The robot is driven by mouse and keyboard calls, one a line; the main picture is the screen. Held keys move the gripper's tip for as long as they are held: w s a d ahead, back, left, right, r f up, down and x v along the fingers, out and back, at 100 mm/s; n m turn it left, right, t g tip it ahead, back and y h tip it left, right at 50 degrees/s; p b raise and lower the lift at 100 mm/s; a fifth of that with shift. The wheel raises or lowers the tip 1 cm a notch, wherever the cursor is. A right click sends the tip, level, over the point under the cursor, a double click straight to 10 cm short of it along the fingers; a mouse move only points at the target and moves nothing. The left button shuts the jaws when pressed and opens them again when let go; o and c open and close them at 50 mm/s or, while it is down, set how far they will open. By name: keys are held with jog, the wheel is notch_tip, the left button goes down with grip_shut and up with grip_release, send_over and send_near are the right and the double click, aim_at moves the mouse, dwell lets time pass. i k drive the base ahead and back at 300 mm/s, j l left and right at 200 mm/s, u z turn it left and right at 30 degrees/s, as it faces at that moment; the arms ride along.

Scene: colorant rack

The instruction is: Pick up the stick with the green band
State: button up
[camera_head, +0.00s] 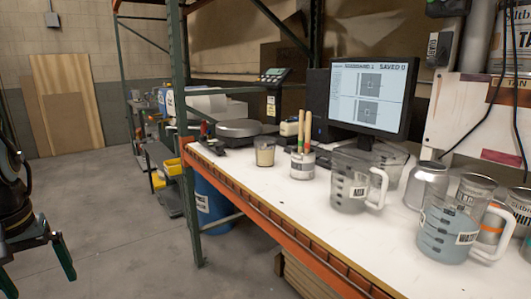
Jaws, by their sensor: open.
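Light wooden sticks (301,130) stand upright, close together, in a small white-labelled can (302,168) on the white bench. A small green patch shows low on the sticks near the can's rim, but at this size I cannot tell clearly which stick carries the green band. Their lower ends are hidden in the can. My gripper (37,274) is at the lower left, over the floor and well away from the bench. Its green-tipped fingers are apart, with nothing seen between them.
A cup (265,152) stands left of the can, and a clear jug (350,182) stands close on its right. A monitor (368,95) is behind. A blue-filled jug (449,232) and a metal can (427,186) are farther right. An orange beam (275,228) edges the bench.

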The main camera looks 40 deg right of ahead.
aim_at(300, 144)
jog(key=i+z, duration=0.15)
jog(key=z, duration=0.75)
